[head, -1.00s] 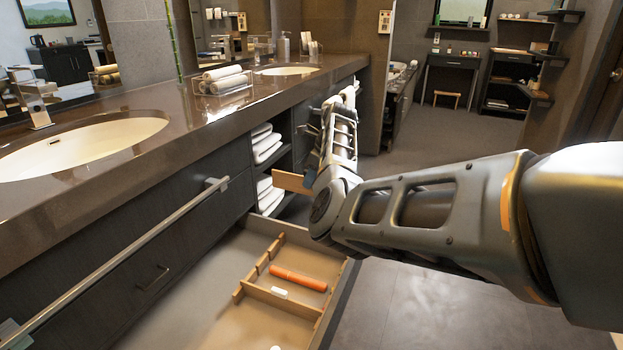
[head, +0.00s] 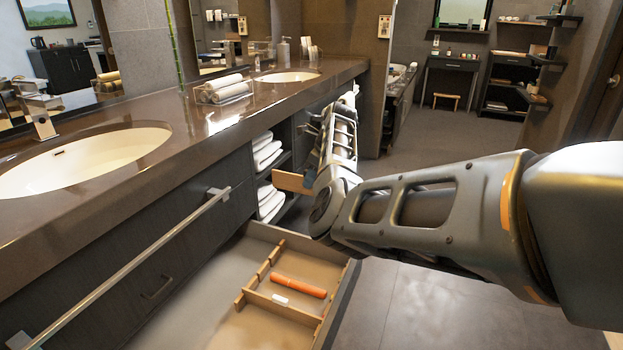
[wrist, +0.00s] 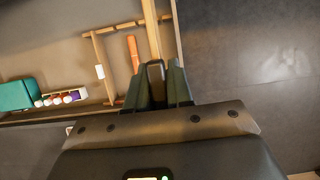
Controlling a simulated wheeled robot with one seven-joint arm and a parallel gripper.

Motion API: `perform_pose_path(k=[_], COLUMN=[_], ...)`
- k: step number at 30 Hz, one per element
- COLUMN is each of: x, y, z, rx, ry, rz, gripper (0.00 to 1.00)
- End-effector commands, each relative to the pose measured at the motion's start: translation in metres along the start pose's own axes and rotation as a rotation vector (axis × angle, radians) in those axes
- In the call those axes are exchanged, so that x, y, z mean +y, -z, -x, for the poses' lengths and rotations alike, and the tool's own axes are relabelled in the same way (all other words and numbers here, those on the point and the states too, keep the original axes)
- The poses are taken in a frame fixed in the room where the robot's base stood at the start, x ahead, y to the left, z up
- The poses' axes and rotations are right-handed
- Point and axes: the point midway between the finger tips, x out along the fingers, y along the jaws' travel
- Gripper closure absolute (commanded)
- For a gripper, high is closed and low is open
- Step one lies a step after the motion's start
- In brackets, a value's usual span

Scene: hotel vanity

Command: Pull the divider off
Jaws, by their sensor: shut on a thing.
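A wooden divider (wrist: 150,25) is held between the two fingers of my gripper (wrist: 156,90), which is shut on it in the wrist view. In the head view a light wooden piece (head: 292,183) sticks out to the left of my arm's end, above the far end of the open drawer (head: 349,291). My arm hides the fingers there. Other thin wooden dividers (head: 264,262) stand inside the drawer. An orange tube (head: 298,286) and a small white item (head: 281,299) lie beside them.
In the wrist view a teal box (wrist: 16,94) and several small bottles (wrist: 60,98) lie in the drawer. The dark vanity with its counter (head: 120,190) and long bar handle (head: 130,265) runs along the left. Open floor (head: 420,310) lies right of the drawer.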

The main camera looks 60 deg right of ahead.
Motion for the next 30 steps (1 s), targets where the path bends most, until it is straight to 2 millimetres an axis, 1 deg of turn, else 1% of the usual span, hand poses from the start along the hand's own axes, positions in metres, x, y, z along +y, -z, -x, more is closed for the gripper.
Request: perform_pose_path(k=[1,30], x=[0.000,0.000], y=[-0.003,-0.030], z=[0.007,0.072], rx=[0.000,-0.001], ry=[0.000,0.000], rz=[0.000,0.000], gripper=[1.00,1.00])
